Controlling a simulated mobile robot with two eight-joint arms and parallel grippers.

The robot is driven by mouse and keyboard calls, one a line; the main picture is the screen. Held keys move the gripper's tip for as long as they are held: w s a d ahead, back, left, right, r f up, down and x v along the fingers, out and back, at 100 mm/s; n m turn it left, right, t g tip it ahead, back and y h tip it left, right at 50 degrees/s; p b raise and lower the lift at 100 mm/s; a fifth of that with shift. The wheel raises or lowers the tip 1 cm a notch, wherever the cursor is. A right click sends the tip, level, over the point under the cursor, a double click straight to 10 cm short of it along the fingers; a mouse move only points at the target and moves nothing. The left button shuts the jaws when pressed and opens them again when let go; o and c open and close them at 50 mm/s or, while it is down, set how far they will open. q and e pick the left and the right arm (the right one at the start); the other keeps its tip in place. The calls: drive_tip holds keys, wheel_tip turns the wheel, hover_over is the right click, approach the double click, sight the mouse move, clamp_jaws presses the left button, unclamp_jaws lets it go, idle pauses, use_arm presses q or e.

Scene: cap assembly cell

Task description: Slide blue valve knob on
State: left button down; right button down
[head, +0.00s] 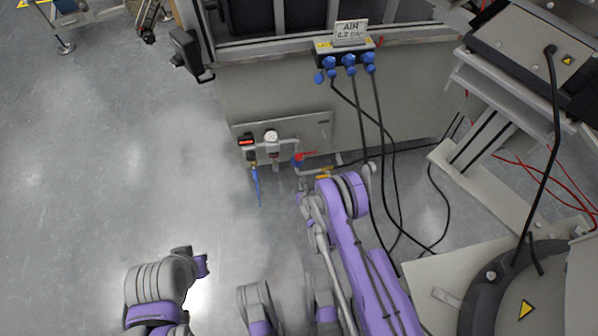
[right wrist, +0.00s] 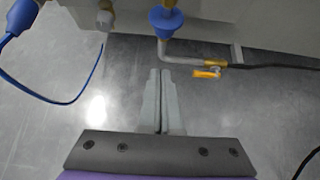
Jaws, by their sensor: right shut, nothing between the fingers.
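The blue valve knob (right wrist: 166,21) shows at the top middle of the right wrist view, around the top of a grey bent pipe (right wrist: 165,52). I cannot tell how firmly it sits there. In the head view a small blue part (head: 297,161), which looks like the same knob, shows beside a red handle (head: 307,154) on the pipework. My right gripper (right wrist: 161,75) is shut and empty, its fingertips below and apart from the knob in the wrist view. In the head view my right arm hides most of that gripper. My left arm shows at lower left; its fingers are not visible.
A yellow-handled valve (right wrist: 207,72) is right of the pipe. A blue hose (right wrist: 85,80) hangs at left. A gauge (head: 271,137) and a red display (head: 246,142) are on the pipework. Black cables (head: 380,130) hang from the air manifold (head: 345,52).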

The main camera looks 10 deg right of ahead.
drive_tip(key=b+x, duration=0.3)
drive_tip(key=x, duration=0.7)
wheel_tip(320, 180, up, 3)
drive_tip(key=shift+f+p, duration=0.15)
drive_tip(key=shift+p, duration=0.15)
drive_tip(key=shift+r, duration=0.7)
drive_tip(key=shift+r, duration=1.35)
drive_tip(key=p, duration=0.3)
approach(297, 164)
drive_tip(key=v, duration=0.4)
drive_tip(key=shift+s, duration=0.3)
